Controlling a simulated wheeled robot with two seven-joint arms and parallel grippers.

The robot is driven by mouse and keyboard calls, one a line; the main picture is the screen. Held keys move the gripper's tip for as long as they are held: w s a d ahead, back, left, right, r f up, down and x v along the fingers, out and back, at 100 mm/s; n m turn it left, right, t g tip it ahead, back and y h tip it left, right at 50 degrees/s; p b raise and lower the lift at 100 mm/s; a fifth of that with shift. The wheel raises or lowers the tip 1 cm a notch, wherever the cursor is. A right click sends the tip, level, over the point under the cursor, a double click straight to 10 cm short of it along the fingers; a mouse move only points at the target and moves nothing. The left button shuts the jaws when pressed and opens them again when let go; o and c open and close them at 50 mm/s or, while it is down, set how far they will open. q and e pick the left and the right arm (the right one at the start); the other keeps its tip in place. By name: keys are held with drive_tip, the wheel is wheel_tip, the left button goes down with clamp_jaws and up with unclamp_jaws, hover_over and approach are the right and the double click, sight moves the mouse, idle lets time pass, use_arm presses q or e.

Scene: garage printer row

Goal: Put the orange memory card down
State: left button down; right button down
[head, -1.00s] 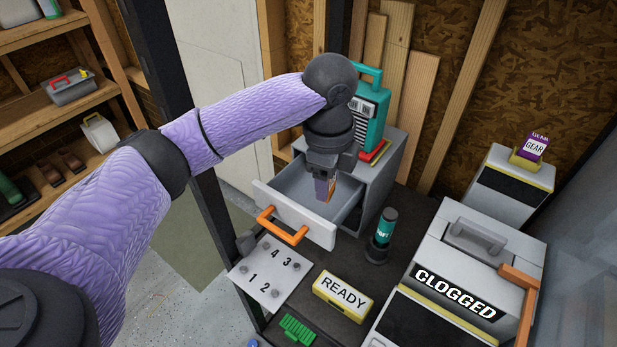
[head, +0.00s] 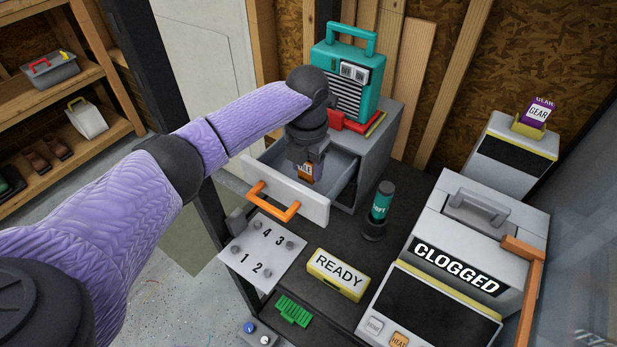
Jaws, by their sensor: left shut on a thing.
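The orange memory card (head: 306,172) is held in my left gripper (head: 306,168), which points down and is shut on it. Part of a dark label shows on the card. The gripper and card are over or inside the open grey drawer (head: 268,188) with an orange handle. I cannot tell whether the card touches the drawer floor. My right gripper is not in view.
A teal radio (head: 347,75) and red items stand on the drawer cabinet (head: 372,150). A teal canister (head: 381,203), a READY box (head: 338,274), a numbered plate (head: 262,252) and a CLOGGED printer (head: 470,235) surround the dark bench top (head: 300,240).

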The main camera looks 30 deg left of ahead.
sight(307, 180)
use_arm(q)
wheel_tip(307, 180, down, 4)
drive_tip(key=shift+r+b, duration=0.25)
drive_tip(key=shift+b, duration=0.2)
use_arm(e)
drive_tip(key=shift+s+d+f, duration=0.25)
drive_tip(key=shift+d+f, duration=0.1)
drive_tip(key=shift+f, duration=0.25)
use_arm(q)
drive_tip(key=shift+c, duration=0.9)
unclamp_jaws()
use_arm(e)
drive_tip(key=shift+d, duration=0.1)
use_arm(q)
wheel_tip(307, 180, up, 12)
drive_tip(key=p, duration=0.4)
drive_tip(key=shift+r, duration=0.2)
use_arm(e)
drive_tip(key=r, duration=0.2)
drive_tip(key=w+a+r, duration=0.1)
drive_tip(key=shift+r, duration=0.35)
